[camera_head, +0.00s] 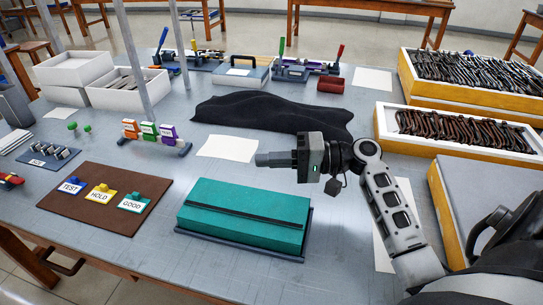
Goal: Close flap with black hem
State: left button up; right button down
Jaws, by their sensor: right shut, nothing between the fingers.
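A teal case (240,230) lies on the grey table, on a thin dark base, at the front middle. A black hem (245,212) runs lengthwise across its top. The flap appears to lie flat on the case; I cannot tell whether its edge is fastened. My right gripper (259,160) is above and behind the case, pointing left, shut and empty. It looks apart from the case. My left gripper is not in view.
A brown mat (60,213) with labelled TEST, HOLD and GOOD blocks lies left of the case. Behind are a white sheet (229,149) and a crumpled black cloth (250,108). Wooden trays of eyeglass frames (465,132) stand at right. The table's front edge is near the case.

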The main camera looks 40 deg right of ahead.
pick_arm(q)
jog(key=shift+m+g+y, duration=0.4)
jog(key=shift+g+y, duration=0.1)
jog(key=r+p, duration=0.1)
jog(key=p, duration=0.3)
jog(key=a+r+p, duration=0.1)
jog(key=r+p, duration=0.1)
jog(key=p, duration=0.2)
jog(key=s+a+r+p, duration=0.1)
jog(key=p, duration=0.3)
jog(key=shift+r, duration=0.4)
pick_arm(e)
jog(key=s+a+r, duration=0.7)
jog(key=s+r, duration=0.5)
jog(key=shift+a+r, duration=0.15)
jog(key=shift+a, duration=0.1)
